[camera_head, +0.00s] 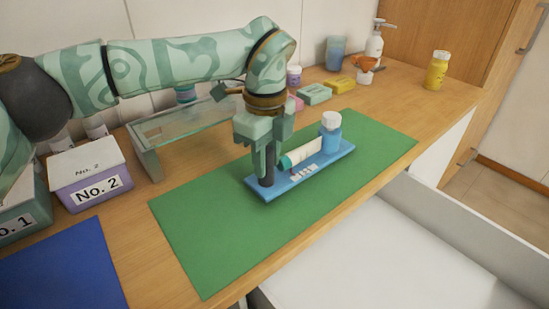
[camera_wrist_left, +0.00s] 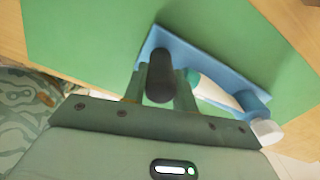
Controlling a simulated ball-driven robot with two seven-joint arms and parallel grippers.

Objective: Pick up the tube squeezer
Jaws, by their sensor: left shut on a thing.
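A dark upright cylinder (camera_head: 267,174), which looks like the tube squeezer, is at the left end of a blue tray (camera_head: 318,172). My left gripper (camera_head: 265,150) comes down from above and is shut on it. The left wrist view shows the dark cylinder (camera_wrist_left: 160,76) between the two fingers. I cannot tell whether its lower end touches the tray. A white tube (camera_head: 304,151) with a teal cap lies on the tray beside it. A blue bottle (camera_head: 330,141) with a white lid stands at the tray's far right end. My right gripper is not in view.
The tray lies on a green mat (camera_head: 200,240). A glass shelf (camera_head: 180,125) and a lidded No. 2 box (camera_head: 90,175) stand to the left. Soap bars (camera_head: 314,94) and a yellow bottle (camera_head: 436,70) stand behind. The mat's front left is clear.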

